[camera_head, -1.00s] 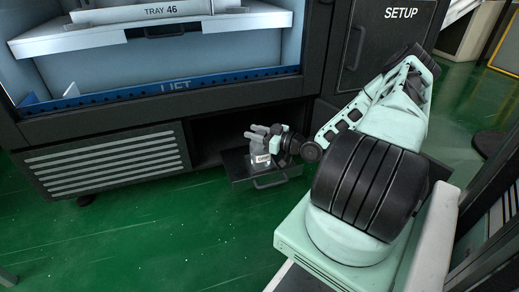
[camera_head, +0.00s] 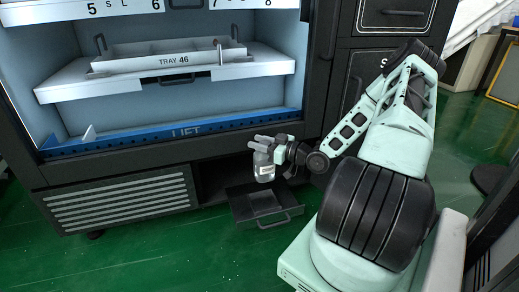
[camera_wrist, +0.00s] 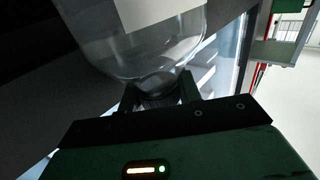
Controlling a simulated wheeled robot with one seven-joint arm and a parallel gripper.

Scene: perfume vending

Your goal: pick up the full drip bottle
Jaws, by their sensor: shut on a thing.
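A clear bottle (camera_head: 264,167) with a pale label hangs from my gripper (camera_head: 262,146), in front of the machine's low opening. It is raised above an open dark drawer (camera_head: 249,209). In the wrist view, the fingers (camera_wrist: 160,92) are closed around the narrow neck of the transparent bottle (camera_wrist: 140,45). Its wide body and white label fill the upper part of that view. I cannot tell how much liquid is inside.
The vending machine holds a tray marked 46 (camera_head: 170,65) above a blue bar marked LIFT (camera_head: 180,129). A vented panel (camera_head: 120,205) is left of the low opening. The green floor (camera_head: 150,260) in front is clear.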

